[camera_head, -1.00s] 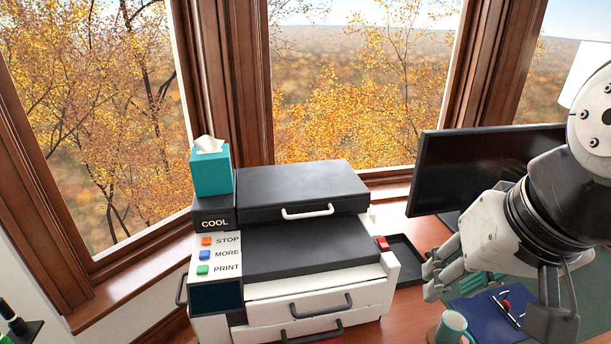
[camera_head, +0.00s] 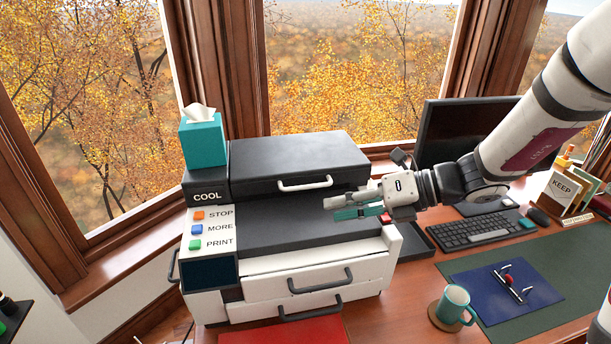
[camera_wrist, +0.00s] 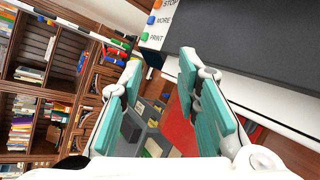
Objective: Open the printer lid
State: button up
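The printer (camera_head: 262,262) stands on the desk by the window, with a white body and dark top surfaces. Its dark lid (camera_head: 300,158) at the upper back looks shut and has a white bar handle (camera_head: 304,184) on its front face. My gripper (camera_head: 335,209) is over the right part of the printer's dark lower top, below and right of the handle and apart from it. In the wrist view my gripper's teal-padded fingers (camera_wrist: 160,95) are spread with nothing between them. The wrist view also shows the printer's dark surface (camera_wrist: 265,45); the lid handle is not visible there.
A teal tissue box (camera_head: 203,138) stands on the printer's back left, above the stop (camera_head: 199,215), more and print buttons. The monitor (camera_head: 455,130), keyboard (camera_head: 480,230) and mug (camera_head: 453,306) are to the right. Drawer handles (camera_head: 320,281) project from the printer's front.

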aim_at(310, 186)
jog(key=w+d+f+m+t, duration=0.1)
jog(key=w+f+m+t, duration=0.1)
jog(key=w+m, duration=0.1)
jog(key=w+d+f+m+t, duration=0.1)
jog(key=w+d+m, duration=0.1)
jog(key=m, duration=0.3)
jog(key=w+d+f+m+t+y, duration=0.1)
jog(key=w+d+f+m+t, duration=0.1)
jog(key=w+m, duration=0.2)
jog(key=shift+w+d+f+t+b, duration=0.15)
jog(key=shift+w+f+t+b, duration=0.15)
jog(key=shift+w+b, duration=0.1)
jog(key=shift+m, duration=0.3)
jog(key=x, duration=1.3)
jog(key=shift+w+a+f, duration=0.1)
jog(key=shift+a+f, duration=0.05)
jog(key=shift+a, duration=0.2)
grip_shut()
